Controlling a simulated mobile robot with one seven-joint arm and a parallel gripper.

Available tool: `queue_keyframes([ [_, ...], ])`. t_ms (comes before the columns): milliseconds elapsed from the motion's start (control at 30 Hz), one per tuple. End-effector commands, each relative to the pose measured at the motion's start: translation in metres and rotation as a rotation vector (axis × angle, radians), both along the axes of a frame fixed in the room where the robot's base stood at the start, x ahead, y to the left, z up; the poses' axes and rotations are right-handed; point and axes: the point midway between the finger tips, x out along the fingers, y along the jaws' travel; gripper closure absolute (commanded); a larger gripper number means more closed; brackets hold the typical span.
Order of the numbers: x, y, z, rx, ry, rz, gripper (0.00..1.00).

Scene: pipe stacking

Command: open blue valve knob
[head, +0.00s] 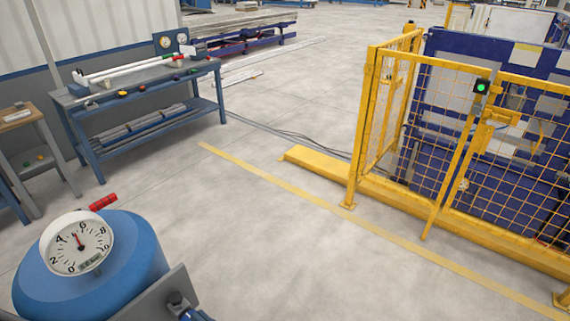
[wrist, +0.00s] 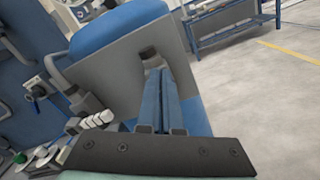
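My gripper (wrist: 158,74) shows in the wrist view with its two long blue fingers side by side, and nothing is visible between them. Their tips are at a dark knob-like part (wrist: 149,53) in front of a grey plate (wrist: 110,50); I cannot tell whether they touch it. The dark part also shows at the bottom of the head view (head: 177,299). A small blue handle (wrist: 38,91), possibly the blue valve knob, sits on fittings at the left of the wrist view, apart from the fingers.
A blue tank (head: 130,250) carries a round white gauge (head: 78,243) and a red handle (head: 103,201). A blue workbench (head: 140,82) stands behind at the left. Yellow fencing (head: 450,140) is at the right. The floor between is clear. White-grey fittings (wrist: 98,119) lie left of my fingers.

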Motion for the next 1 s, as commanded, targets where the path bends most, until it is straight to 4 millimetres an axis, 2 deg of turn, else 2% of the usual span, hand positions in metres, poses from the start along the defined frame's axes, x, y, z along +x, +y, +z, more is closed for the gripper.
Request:
queue_keyframes([
  [33,-0.006,0.004,-0.008,-0.006,0.015,0.013,1.0],
  [367,-0.004,0.0,0.001,-0.005,0.014,0.011,1.0],
  [800,-0.03,-0.041,0.005,-0.002,0.008,0.002,1.0],
  [1000,-0.036,-0.048,0.004,-0.002,0.006,0.003,1.0],
])
